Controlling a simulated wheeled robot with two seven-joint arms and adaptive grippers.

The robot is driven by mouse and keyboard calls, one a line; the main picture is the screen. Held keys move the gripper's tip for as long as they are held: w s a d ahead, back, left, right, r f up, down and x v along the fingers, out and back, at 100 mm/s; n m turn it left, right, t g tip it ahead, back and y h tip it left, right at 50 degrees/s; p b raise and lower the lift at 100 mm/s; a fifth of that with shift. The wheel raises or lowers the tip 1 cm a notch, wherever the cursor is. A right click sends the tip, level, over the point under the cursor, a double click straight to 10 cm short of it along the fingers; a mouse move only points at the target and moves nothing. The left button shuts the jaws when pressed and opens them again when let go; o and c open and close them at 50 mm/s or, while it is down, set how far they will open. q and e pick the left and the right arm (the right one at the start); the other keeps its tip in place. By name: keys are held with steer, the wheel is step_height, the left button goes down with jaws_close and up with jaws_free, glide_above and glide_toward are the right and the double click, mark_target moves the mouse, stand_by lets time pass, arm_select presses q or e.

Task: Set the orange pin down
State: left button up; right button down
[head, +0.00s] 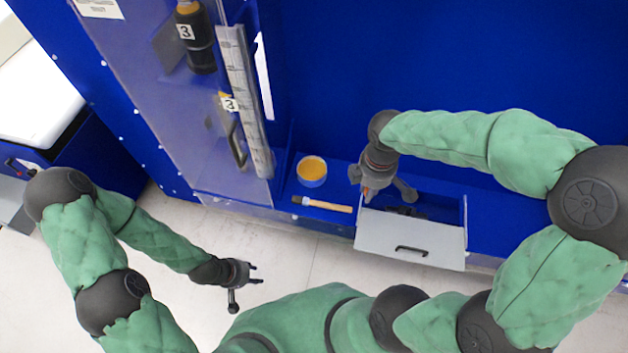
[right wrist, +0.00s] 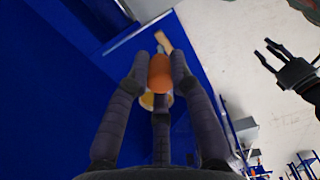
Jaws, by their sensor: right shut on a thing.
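The orange pin (right wrist: 159,73) is between the fingers of my right gripper (right wrist: 160,82) in the right wrist view. In the head view only a small bit of the pin (head: 367,192) shows below my right gripper (head: 374,187). The gripper is shut on it and sits over the blue ledge, by the left end of the open drawer. I cannot tell whether the pin touches anything below. My left gripper (head: 248,277) is open and empty, low over the floor side, away from the ledge.
A blue bowl with orange contents (head: 312,169) and a wooden-handled brush (head: 330,205) lie on the ledge left of my right gripper. The grey-fronted drawer (head: 400,247) stands open with dark items inside.

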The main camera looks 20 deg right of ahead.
steer(key=w+f+b, duration=0.1)
steer(key=w+f, duration=0.2)
steer(key=w, duration=0.1)
steer(key=w+d+f+b, duration=0.1)
steer(key=w+f+b, duration=0.1)
steer(key=w, duration=0.3)
steer(key=w+d+f+b, duration=0.1)
steer(key=w+f, duration=0.3)
steer(key=f, duration=0.1)
steer(key=shift+w+d, duration=0.1)
steer(key=shift+w, duration=0.1)
steer(key=shift+w+f+b, duration=0.1)
steer(key=shift+f+b, duration=0.7)
steer(key=shift+f, duration=0.65)
steer(key=shift+f, duration=0.1)
steer(key=c, duration=1.1)
jaws_free()
step_height(320, 180, up, 12)
steer(key=p, duration=0.4)
